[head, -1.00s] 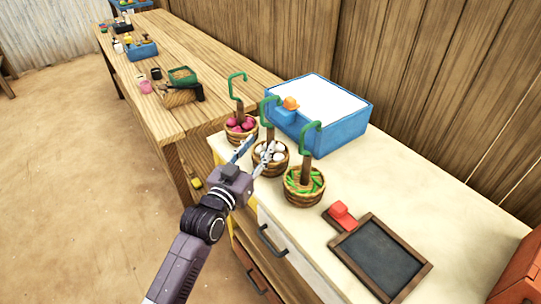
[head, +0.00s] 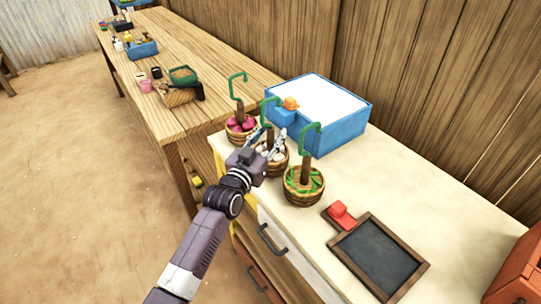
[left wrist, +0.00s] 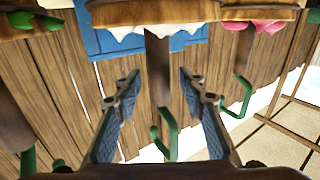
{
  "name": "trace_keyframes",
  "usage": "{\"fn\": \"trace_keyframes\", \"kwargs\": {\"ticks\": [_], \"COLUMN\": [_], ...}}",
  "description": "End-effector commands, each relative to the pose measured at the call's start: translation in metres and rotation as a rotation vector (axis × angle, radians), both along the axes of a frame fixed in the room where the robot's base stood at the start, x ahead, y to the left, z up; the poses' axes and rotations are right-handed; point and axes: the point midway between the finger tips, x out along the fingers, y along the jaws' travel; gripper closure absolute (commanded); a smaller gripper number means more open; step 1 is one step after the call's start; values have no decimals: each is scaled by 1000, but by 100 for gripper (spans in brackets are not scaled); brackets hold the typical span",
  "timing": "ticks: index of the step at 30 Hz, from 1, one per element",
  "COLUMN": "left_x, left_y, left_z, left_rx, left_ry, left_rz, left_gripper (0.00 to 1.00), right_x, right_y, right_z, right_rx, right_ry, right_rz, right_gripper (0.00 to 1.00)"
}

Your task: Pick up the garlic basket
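The garlic basket (head: 279,167) is the middle of three small woven baskets on the pale counter, with white bulbs, a brown post and a green hook on top. My left gripper (head: 267,134) is open at this basket's post and partly hides the basket. In the left wrist view, which is upside down, the garlic basket (left wrist: 150,12) is at the top. Its post (left wrist: 158,75) shows between the two spread fingers, with no visible grip on it. My right gripper is not in view.
A basket of pink-red bulbs (head: 240,127) and a basket of green pods (head: 304,187) stand close on either side. A blue box (head: 345,131) is behind. A framed slate (head: 378,258) and a red object (head: 341,214) lie to the right.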

Motion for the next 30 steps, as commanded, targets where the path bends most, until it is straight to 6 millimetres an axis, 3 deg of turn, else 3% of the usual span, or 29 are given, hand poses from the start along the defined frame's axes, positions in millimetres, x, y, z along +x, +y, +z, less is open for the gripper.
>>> {"fn": "trace_keyframes", "kwargs": {"ticks": [1, 10, 30], "left_x": [0, 0, 0], "left_y": [0, 0, 0], "left_z": [0, 0, 8], "left_rx": [0, 0, -2], "left_ry": [0, 0, -5], "left_rz": [0, 0, 0], "left_gripper": [68, 100, 100], "right_x": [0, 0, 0], "right_y": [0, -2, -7], "right_z": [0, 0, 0], "right_rx": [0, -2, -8], "right_ry": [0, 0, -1], "right_rz": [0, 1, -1], "right_gripper": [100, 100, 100]}}
